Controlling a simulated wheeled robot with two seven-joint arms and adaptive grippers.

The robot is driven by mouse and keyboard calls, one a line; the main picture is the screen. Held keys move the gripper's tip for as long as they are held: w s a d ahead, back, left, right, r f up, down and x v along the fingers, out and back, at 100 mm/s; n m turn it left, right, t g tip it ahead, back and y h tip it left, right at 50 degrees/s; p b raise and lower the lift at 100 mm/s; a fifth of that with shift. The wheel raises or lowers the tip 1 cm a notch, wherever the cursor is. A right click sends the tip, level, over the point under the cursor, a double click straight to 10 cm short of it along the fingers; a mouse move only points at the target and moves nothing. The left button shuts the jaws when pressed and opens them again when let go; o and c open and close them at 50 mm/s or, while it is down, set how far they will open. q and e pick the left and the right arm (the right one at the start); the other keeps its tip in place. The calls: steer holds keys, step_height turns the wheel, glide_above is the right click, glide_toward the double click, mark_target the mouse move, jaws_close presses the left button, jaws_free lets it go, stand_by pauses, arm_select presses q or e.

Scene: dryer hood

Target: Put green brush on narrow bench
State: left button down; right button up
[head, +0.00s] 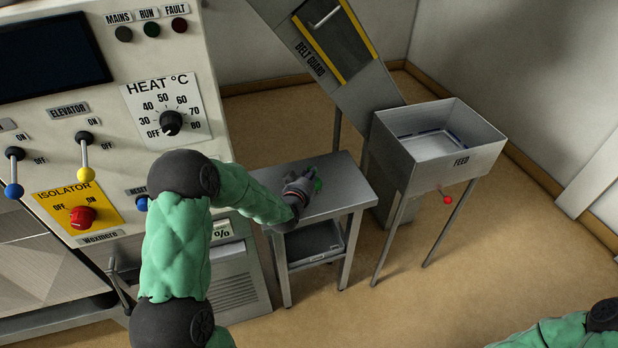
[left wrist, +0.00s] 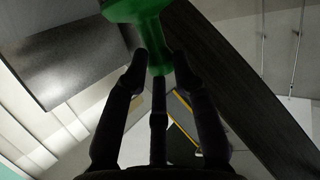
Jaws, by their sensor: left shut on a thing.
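The green brush (head: 318,185) is held by my left gripper (head: 308,184) over the top of the narrow bench (head: 343,172), a grey metal table with a lower shelf. In the left wrist view the green brush (left wrist: 140,12) shows at the top, with the dark fingers of my left gripper (left wrist: 158,62) closed around its lower end. Only part of the brush shows in each view. I cannot tell whether it touches the bench top. My right gripper is out of view; only part of my right arm shows at the bottom right.
A control panel with an isolator switch (head: 83,217) and a heat dial (head: 171,122) stands left of the bench. The sloping belt guard (head: 335,40) rises behind it. The feed hopper (head: 455,160) stands to the right on legs. The bench top looks otherwise clear.

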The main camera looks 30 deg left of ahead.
arm_select(q)
steer(key=shift+f, duration=0.1)
steer(key=c, duration=1)
jaws_free()
